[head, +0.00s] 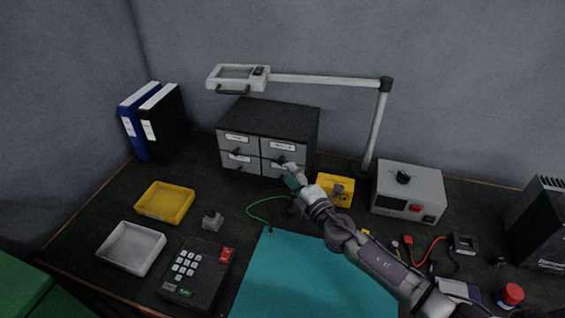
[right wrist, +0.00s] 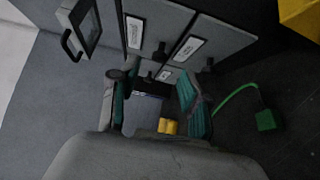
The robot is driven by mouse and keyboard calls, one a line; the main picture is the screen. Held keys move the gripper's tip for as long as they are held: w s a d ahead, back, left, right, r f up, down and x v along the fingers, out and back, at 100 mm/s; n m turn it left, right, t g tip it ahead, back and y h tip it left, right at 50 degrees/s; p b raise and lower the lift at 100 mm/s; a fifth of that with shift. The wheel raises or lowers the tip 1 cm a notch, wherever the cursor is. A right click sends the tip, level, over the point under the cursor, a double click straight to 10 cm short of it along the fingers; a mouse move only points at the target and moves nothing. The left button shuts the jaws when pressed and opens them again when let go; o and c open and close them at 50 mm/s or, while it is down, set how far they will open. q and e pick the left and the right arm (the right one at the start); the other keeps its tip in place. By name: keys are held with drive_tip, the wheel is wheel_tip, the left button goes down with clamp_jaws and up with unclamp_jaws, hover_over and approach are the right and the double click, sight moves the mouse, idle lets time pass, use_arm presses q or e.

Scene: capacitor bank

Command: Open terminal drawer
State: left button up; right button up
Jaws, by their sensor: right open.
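A small drawer cabinet (head: 268,117) with a dark top and several grey drawers stands against the back wall. The drawers have white labels and dark handles; I cannot read which is the terminal drawer. All visible drawer fronts look closed. My right gripper (head: 291,173) is at the front of the lower right drawer and partly covers it. In the right wrist view, my right gripper (right wrist: 150,92) is open with teal-padded fingers, and the drawer fronts (right wrist: 165,25) lie just beyond the fingertips. I cannot tell whether the fingers touch a handle. My left gripper is not in view.
A yellow box (head: 335,187) stands close right of the gripper, with a grey power unit (head: 408,190) beyond. A lamp arm (head: 325,79) spans above the cabinet. A teal mat (head: 290,285), yellow tray (head: 165,202), white tray (head: 131,247) and keypad (head: 197,270) are nearer.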

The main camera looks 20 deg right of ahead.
sight(281, 163)
drive_tip(key=w, duration=0.2)
drive_tip(key=w+a, duration=0.1)
drive_tip(key=w, duration=0.2)
drive_tip(key=shift+w+b, duration=0.3)
drive_tip(key=shift+w, duration=0.05)
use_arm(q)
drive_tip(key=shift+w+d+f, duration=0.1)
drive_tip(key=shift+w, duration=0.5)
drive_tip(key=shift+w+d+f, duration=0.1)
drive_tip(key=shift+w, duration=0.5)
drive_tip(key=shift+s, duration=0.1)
use_arm(e)
drive_tip(key=shift+c, duration=0.5)
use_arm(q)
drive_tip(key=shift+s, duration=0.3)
use_arm(e)
clamp_jaws()
drive_tip(key=shift+a, duration=0.1)
